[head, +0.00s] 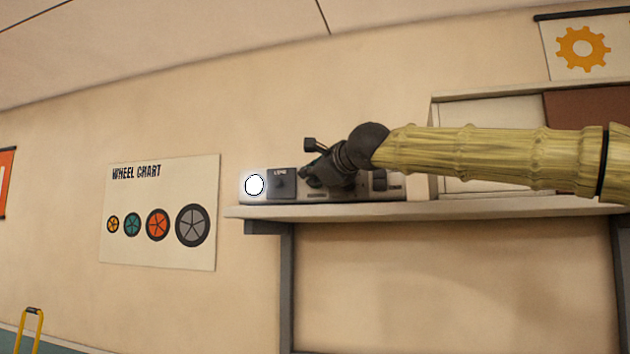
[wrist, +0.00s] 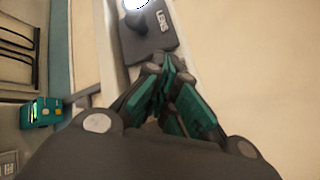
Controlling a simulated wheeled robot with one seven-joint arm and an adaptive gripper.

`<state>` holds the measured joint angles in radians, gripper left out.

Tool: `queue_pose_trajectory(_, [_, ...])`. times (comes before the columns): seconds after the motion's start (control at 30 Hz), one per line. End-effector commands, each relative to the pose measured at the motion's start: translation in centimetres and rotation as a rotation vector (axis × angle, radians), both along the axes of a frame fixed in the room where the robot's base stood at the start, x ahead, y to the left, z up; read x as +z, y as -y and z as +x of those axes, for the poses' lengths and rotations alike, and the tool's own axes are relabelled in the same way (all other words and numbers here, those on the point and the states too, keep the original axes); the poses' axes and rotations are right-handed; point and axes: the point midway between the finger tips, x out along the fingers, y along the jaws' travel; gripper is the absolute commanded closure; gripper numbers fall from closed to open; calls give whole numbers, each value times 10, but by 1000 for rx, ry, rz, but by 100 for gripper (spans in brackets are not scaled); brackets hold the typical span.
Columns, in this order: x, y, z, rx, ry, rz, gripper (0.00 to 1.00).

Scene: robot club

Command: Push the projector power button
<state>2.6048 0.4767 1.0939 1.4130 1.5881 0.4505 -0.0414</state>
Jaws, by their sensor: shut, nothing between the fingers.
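The projector (head: 345,193) is a long, low, pale unit on a wall shelf in the head view. Its left end has a glowing white round lens (head: 254,185) and a dark plate marked LENS (head: 282,190). The plate also shows in the wrist view (wrist: 150,42). A dark switch-like part (head: 380,180) shows to the right of my gripper; I cannot tell whether it is the power button. My gripper (head: 306,174) is in front of the projector's middle, just right of the plate. Its teal fingers (wrist: 168,62) are shut and empty. My gripper and arm hide part of the projector.
The shelf (head: 400,212) runs right on grey supports. A pale cabinet (head: 485,112) stands behind my arm. A wheel chart (head: 160,240) hangs on the wall at left. A teal device (wrist: 42,112) shows below in the wrist view. The space left of the shelf is clear.

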Motion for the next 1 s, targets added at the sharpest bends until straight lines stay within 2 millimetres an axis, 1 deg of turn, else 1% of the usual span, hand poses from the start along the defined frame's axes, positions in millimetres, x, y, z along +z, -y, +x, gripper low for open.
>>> queue_pose_trajectory(0.37, [-1,0,1,0,0,0,100])
queue_pose_trajectory(0.63, [-1,-2,-7,0,0,-1,100])
queue_pose_trajectory(1.0, [-1,-3,-9,0,0,0,100])
